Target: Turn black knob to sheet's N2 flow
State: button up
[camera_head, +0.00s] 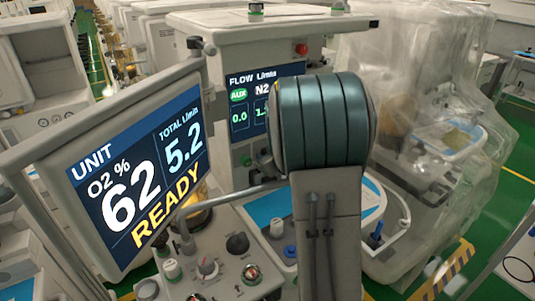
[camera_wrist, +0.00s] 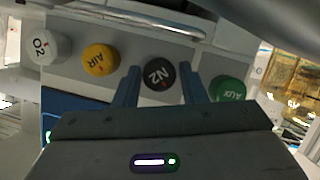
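The black knob marked N2 (camera_wrist: 157,77) is on the pale panel in the wrist view, between the yellow AIR knob (camera_wrist: 100,59) and the green AUX knob (camera_wrist: 227,89). My gripper (camera_wrist: 159,69) is open, with one finger on each side of the black knob in the picture. I cannot tell whether the fingers touch it. The flow screen (camera_head: 240,82) shows AUX 0.0 and an N2 value starting with "1.", its rest hidden by my arm. My gripper and the N2 knob are hidden behind my arm in the head view. I make out no sheet.
A white O2 knob (camera_wrist: 43,46) is at the left of the row. A tilted unit screen (camera_head: 130,175) reads O2 62 %, total 5.2, READY, close left of my arm. A plastic-covered cart (camera_head: 430,60) stands at the right. A pale rail (camera_wrist: 150,17) runs above the knobs.

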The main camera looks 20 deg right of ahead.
jog(key=a+v, duration=0.1)
jog(key=v, duration=1.2)
jog(key=shift+s+d, duration=0.4)
jog(key=shift+d, duration=0.05)
jog(key=shift+r, duration=0.2)
jog(key=s+a+f+m+g, duration=0.2)
jog(key=s+a+g, duration=0.3)
jog(key=s, duration=0.4)
jog(key=s+a+f+m+g+h, duration=0.1)
jog(key=s+a+m+g, duration=0.1)
jog(key=s+a+g, duration=0.3)
jog(key=s+a, duration=0.3)
jog(key=s, duration=0.2)
jog(key=shift+s+f+m+g, duration=0.2)
jog(key=shift+f+m+g, duration=0.15)
jog(key=shift+m+g, duration=0.05)
jog(key=shift+a, duration=0.1)
dwell(2.2)
